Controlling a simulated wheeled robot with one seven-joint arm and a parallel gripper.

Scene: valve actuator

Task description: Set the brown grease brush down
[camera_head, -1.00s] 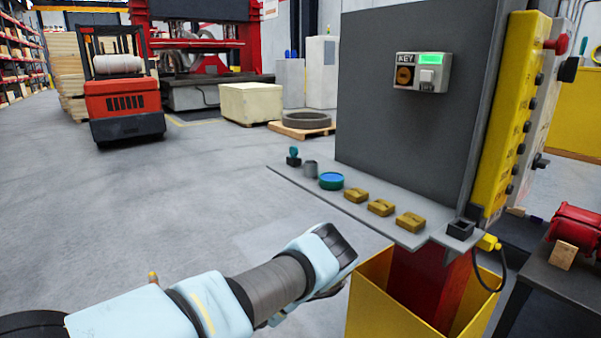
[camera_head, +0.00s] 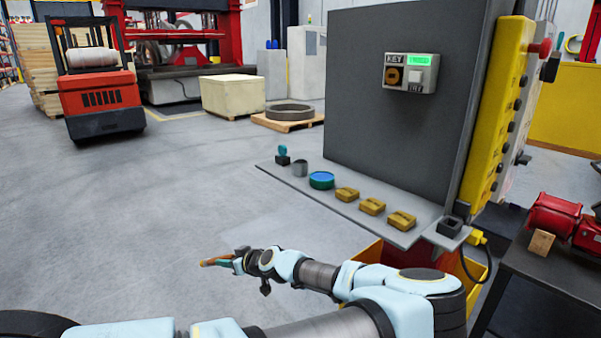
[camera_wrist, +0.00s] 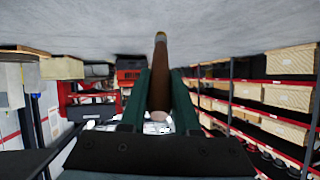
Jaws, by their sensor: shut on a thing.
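My gripper (camera_head: 236,261) is at the lower middle of the head view, out over the open floor and left of the grey shelf. It is shut on the brown grease brush (camera_head: 214,261), which points left from the jaws. In the wrist view the brush (camera_wrist: 159,75) stands up between the two dark green fingers, its tip toward the floor at the picture's top. The part of the brush inside the jaws is partly hidden. The brush touches no surface that I can see.
The grey shelf (camera_head: 290,180) carries a green-blue round tin (camera_head: 321,180), several brass-coloured blocks (camera_head: 373,206), a small grey cup (camera_head: 300,168) and a small black holder with a teal top (camera_head: 283,155). A black square socket (camera_head: 449,226) sits at its right end. A yellow bin (camera_head: 370,252) stands below.

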